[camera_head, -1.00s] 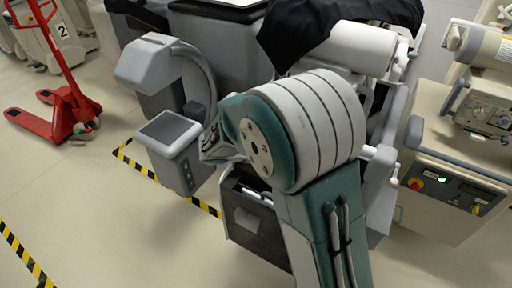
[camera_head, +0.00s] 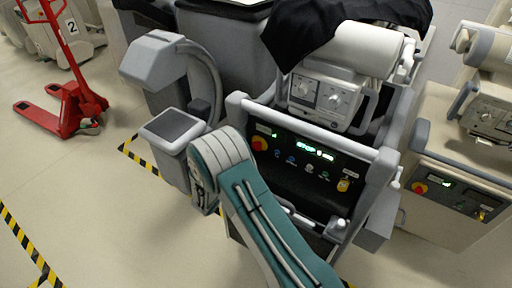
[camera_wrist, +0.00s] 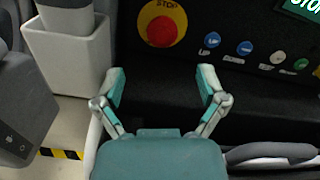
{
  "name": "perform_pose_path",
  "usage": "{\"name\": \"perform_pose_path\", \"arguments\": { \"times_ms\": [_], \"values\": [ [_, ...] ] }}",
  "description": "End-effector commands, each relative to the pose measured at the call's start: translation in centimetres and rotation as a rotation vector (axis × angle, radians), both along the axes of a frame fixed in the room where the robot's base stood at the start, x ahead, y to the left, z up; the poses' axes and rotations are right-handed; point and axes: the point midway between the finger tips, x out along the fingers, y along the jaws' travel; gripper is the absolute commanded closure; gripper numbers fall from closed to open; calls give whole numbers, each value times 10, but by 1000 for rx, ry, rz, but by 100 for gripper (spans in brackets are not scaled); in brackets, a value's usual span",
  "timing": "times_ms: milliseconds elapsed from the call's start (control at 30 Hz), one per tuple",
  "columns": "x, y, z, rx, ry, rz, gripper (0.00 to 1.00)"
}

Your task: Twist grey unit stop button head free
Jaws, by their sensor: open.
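The stop button (camera_wrist: 162,30) shows near the top of the wrist view, a red head on a round yellow plate marked STOP. In the head view the stop button (camera_head: 259,143) is at the left end of the grey unit's (camera_head: 375,178) black panel (camera_head: 300,160). My gripper (camera_wrist: 160,84) is open and empty in the wrist view, fingers spread to either side below the button. The button is beyond the fingertips, not between them. In the head view my arm bends in front of the unit's left side, and the fingers cannot be made out.
Small coloured buttons (camera_wrist: 244,48) run to the right of the stop button. A white rail (camera_head: 312,128) crosses above the panel. A beige unit (camera_head: 440,215) with its own red button (camera_head: 420,187) stands at right. A grey bin-like housing (camera_head: 172,128) stands at left.

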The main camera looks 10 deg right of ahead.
Motion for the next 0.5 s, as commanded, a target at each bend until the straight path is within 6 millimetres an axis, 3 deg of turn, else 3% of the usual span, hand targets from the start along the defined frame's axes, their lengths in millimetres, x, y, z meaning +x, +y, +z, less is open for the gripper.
{"name": "perform_pose_path", "arguments": {
  "times_ms": [300,500],
  "values": [
    [42,-45,0,3,0,-6,9],
    [58,-59,0,2,-1,-3,9]
  ]
}}
